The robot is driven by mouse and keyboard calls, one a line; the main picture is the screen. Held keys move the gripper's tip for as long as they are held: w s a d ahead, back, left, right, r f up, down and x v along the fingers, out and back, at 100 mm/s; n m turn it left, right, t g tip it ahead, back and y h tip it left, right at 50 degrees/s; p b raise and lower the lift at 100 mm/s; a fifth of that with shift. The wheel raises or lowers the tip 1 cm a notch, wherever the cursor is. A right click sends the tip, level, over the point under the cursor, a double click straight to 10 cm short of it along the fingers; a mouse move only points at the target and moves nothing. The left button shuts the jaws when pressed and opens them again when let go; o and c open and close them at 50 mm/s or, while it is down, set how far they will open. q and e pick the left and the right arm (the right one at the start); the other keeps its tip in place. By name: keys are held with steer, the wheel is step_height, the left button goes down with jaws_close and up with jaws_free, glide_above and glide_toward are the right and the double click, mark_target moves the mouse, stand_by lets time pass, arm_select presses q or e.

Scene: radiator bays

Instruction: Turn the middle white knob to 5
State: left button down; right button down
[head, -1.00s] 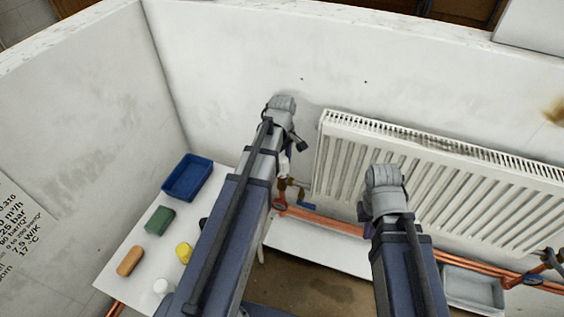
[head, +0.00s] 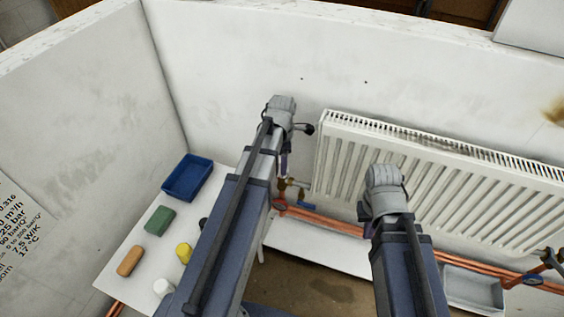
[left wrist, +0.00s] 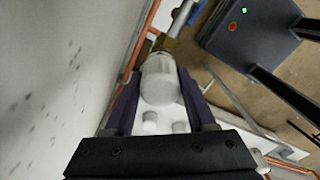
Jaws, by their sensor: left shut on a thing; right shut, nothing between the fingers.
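A white knob (left wrist: 160,80) sits between the two purple fingers of my left gripper (left wrist: 160,92) in the left wrist view. It joins a brass valve body (left wrist: 168,42). No number on the knob can be read. In the head view my left gripper (head: 285,162) hangs down at the left end of the radiator, above the brass fitting (head: 290,184), and hides the knob. My right gripper (head: 383,200) is in front of the radiator with its fingers mostly hidden; it is shut and empty.
The white radiator (head: 440,180) stands against the wall, with copper pipes (head: 335,222) below. At left a white table (head: 130,250) holds a blue tray (head: 187,178), a green block (head: 160,220), an orange block (head: 130,261) and a yellow piece (head: 184,252). A grey tray (head: 472,290) lies lower right.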

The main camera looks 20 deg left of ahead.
arm_select(q)
steer(key=shift+n, duration=1.6)
steer(key=shift+c, duration=1.1)
jaws_free()
steer(key=shift+r, duration=0.1)
step_height(320, 180, up, 8)
steer(key=p, duration=0.8)
steer(key=shift+f, duration=0.2)
